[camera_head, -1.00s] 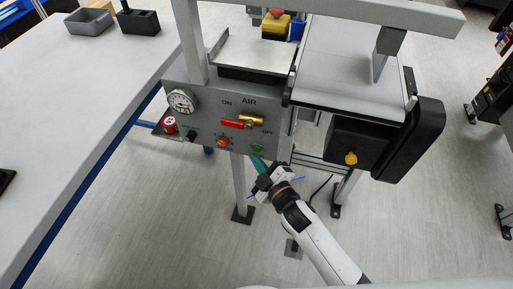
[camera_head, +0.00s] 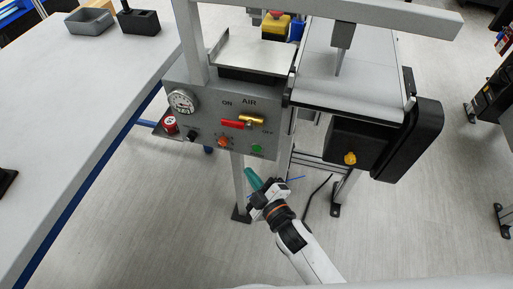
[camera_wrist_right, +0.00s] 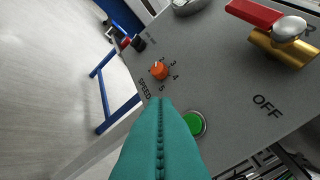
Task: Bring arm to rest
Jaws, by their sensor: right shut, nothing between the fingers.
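My right gripper (camera_head: 252,177) is in front of and below the grey control panel (camera_head: 206,141), with its teal fingers pointing up toward it. In the right wrist view the teal fingers (camera_wrist_right: 160,140) are pressed together with a thin seam between them and hold nothing. They overlap the panel's lower edge beside the green button (camera_wrist_right: 194,123); the gap to the panel is hard to judge. My left gripper is not in view.
The panel carries a red and brass air valve (camera_head: 240,122), an orange speed knob (camera_head: 223,142) and a gauge (camera_head: 183,101). The belt conveyor (camera_head: 345,80) stands to the right. A long white table (camera_head: 80,110) is at left. Open floor surrounds my arm.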

